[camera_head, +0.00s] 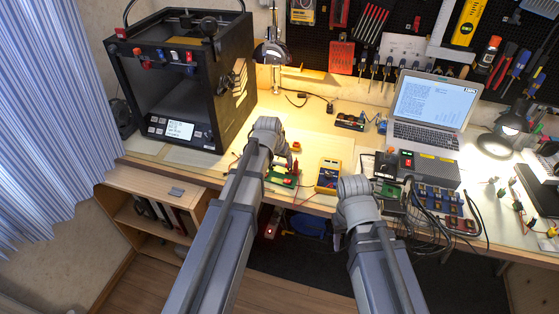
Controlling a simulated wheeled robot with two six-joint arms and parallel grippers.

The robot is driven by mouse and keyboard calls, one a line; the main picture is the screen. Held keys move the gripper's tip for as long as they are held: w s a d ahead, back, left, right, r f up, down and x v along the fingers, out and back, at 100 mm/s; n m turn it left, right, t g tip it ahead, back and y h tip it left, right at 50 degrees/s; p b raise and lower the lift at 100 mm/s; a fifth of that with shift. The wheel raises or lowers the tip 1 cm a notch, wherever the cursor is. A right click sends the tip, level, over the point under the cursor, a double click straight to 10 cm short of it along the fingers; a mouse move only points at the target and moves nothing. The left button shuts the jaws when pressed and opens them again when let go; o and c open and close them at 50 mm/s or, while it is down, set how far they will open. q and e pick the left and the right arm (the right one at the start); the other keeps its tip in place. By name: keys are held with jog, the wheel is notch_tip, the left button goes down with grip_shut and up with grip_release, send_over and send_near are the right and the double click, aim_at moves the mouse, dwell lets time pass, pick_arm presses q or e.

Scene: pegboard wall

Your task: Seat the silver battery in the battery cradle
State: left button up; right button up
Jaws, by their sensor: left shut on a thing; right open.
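My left gripper (289,164) reaches over the front of the workbench, just above a green board (284,179). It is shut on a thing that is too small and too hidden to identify. My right gripper (342,222) is by the bench's front edge, right of the yellow multimeter. It is open, and its fingers are mostly hidden behind the wrist. I cannot make out the silver battery. I cannot tell for certain which thing is the battery cradle; the green board under my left gripper is partly covered by the arm.
A yellow multimeter (329,175) lies between my grippers. A black 3D printer (185,85) stands at left. A laptop (432,108), a grey box (430,168) and cables (432,222) crowd the right. The bench middle is mostly clear.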

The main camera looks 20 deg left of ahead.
aim_at(279, 165)
pick_arm(q)
jog(key=shift+f+b, duration=0.35)
jog(key=shift+b, duration=0.05)
jog(key=o, duration=1.2)
jog(key=shift+r, duration=0.2)
jog(key=shift+r+p, duration=2.4)
jog(key=shift+p, duration=0.25)
jog(key=s+d+m+g+p, duration=0.1)
jog(key=s+d, duration=0.3)
jog(key=s, duration=0.4)
jog(key=s+d+r+g+y+p, duration=0.1)
jog(key=s+d+g, duration=0.1)
jog(key=s+d, duration=0.3)
jog(key=s+d+m+g, duration=0.1)
jog(key=s+d, duration=0.3)
jog(key=s, duration=0.7)
jog(key=shift+s+d+r+m+g+y+p, duration=0.1)
jog(key=shift+d+r+m+g+y+p, duration=0.05)
jog(key=shift+m+g+y+p, duration=0.2)
